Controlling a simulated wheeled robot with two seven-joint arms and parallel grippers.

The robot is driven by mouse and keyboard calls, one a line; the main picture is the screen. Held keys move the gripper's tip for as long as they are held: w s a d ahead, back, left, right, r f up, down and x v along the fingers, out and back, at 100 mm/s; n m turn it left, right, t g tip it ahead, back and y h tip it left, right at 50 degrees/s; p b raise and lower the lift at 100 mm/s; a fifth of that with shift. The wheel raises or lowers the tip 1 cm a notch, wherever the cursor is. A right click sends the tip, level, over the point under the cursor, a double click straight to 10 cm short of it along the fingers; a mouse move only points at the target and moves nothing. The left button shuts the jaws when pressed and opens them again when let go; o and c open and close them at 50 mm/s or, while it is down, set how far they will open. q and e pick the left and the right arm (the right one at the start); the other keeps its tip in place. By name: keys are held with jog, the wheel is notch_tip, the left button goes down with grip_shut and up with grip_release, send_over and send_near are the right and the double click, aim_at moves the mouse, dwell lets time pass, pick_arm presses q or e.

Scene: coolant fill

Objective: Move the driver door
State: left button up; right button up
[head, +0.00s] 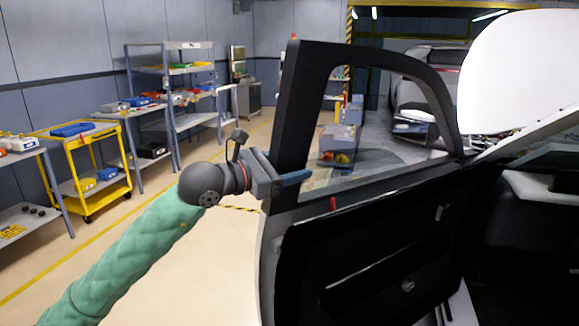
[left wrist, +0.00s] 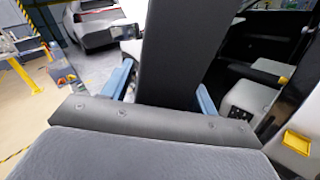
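The driver door (head: 375,250) is black and stands swung open at the right of the head view, with its window frame upright. My left gripper (head: 288,177) is at the rear post of that frame, just above the door's belt line. In the left wrist view the dark post (left wrist: 170,55) stands between the two blue fingers of the left gripper (left wrist: 165,85). The fingers are wide apart, one on each side of the post; firm contact does not show. In the head view one finger is visible and the other is hidden. My right gripper is not in view.
The white car body (head: 520,75) and dark cabin are on the right. A yellow cart (head: 85,165) and grey shelves (head: 180,95) line the left wall. Open floor (head: 190,265) lies left of the door. Another vehicle (head: 425,85) stands behind it.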

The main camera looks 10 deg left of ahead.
pick_arm(q)
jog(key=shift+w, duration=0.1)
jog(key=shift+a+f, duration=0.1)
jog(key=shift+a, duration=0.05)
jog(key=shift+s+a+f, duration=0.1)
jog(key=shift+s+a, duration=0.15)
jog(key=b+v, duration=0.1)
jog(key=v, duration=0.1)
jog(key=shift+s+a+b, duration=0.15)
jog(key=shift+s+b, duration=0.1)
jog(key=shift+b, duration=0.1)
jog(key=shift+b+v, duration=0.65)
jog(key=shift+v, duration=1.55)
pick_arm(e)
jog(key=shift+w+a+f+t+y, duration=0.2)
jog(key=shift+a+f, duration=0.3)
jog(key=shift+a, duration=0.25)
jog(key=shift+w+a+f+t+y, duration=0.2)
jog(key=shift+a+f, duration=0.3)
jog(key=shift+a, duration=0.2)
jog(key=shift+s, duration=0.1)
